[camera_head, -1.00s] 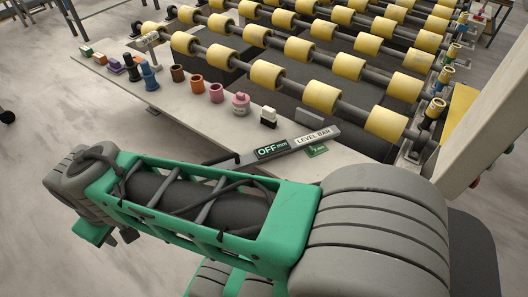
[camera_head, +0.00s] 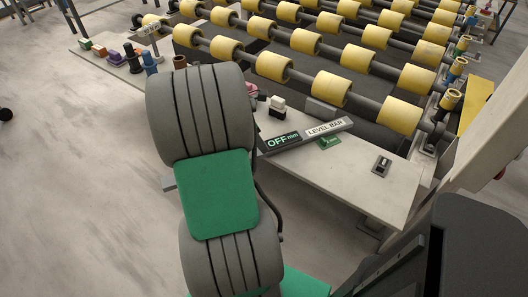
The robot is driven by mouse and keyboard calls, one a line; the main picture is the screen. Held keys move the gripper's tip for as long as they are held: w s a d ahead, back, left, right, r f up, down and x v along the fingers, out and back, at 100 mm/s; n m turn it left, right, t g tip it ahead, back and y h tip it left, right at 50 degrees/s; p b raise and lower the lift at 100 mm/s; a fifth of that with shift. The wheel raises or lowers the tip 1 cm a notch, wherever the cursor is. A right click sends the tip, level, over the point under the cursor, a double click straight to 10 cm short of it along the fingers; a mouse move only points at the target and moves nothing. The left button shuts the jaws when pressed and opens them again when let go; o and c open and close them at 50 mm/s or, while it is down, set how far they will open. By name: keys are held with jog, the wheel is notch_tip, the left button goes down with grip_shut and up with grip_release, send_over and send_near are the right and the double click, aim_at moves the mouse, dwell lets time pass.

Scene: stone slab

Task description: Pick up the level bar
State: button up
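The level bar (camera_head: 326,129) is a long dark grey bar with a white "LEVEL BAR" label and a black display reading "OFF mm". It lies flat on the pale slab (camera_head: 335,180), near the rollers, slanting up to the right. Its left end is close to or partly behind my arm in the picture. My arm stands upright in front of the slab, left of the bar. My gripper does not show; the arm may hide it.
A small green block (camera_head: 329,142) lies by the bar. A white-and-black block (camera_head: 277,107) stands behind it, and a small metal piece (camera_head: 381,166) lies to its right. Yellow rollers (camera_head: 329,87) run behind. Coloured pegs (camera_head: 150,62) stand at left.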

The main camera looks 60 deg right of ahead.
aim_at(282, 143)
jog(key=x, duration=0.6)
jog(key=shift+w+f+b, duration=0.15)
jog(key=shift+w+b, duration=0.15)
jog(key=shift+b, duration=0.05)
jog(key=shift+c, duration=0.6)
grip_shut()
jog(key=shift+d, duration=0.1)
